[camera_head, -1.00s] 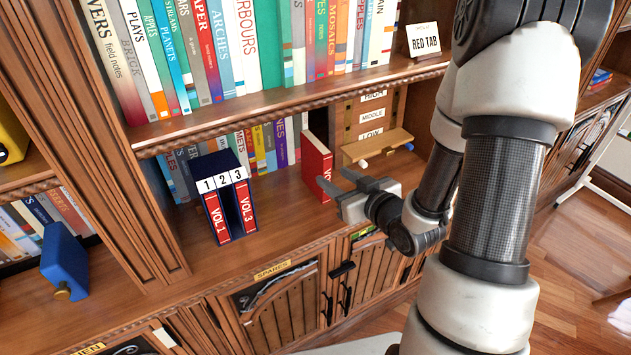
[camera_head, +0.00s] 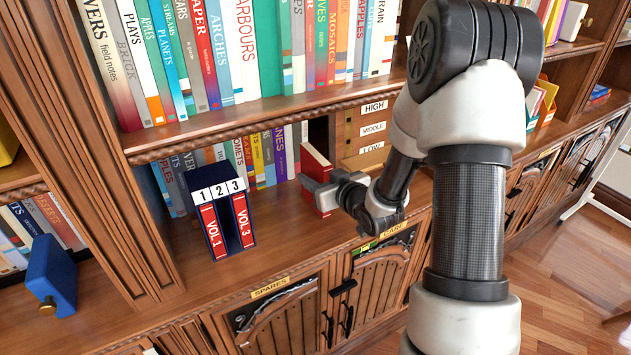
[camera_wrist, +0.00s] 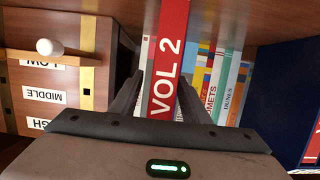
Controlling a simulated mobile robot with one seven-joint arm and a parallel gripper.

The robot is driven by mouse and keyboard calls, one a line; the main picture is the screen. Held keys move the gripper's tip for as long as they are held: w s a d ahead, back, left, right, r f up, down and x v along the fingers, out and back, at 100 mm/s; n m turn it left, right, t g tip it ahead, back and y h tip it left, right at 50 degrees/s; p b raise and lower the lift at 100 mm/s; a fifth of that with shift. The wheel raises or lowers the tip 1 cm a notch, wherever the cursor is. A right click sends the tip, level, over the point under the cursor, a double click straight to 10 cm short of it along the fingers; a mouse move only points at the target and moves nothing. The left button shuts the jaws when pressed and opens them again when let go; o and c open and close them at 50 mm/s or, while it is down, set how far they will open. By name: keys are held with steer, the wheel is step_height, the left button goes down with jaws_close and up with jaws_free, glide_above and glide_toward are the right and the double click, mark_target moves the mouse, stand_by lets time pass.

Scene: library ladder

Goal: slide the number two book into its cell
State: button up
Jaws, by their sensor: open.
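The number two book (camera_head: 317,162) is red, marked VOL 2, and stands upright on the lower shelf, right of the slipcase. Its red spine (camera_wrist: 168,60) faces me in the wrist view. My gripper (camera_head: 318,190) is at the book, open, with one finger on each side of the spine in the wrist view (camera_wrist: 160,85); I cannot tell whether either finger touches it. The dark blue slipcase (camera_head: 222,171) has cells labelled 1, 2, 3. Red VOL.1 (camera_head: 211,230) and VOL.3 (camera_head: 243,220) fill the outer cells; the middle cell looks dark and empty.
A wooden panel labelled HIGH, MIDDLE, LOW (camera_head: 367,125) stands right of the book; a white knob (camera_wrist: 47,47) shows there in the wrist view. Books (camera_head: 265,155) line the shelf behind. Bare shelf (camera_head: 284,215) lies between slipcase and book.

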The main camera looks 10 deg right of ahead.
steer(key=shift+w, duration=0.2)
jaws_close()
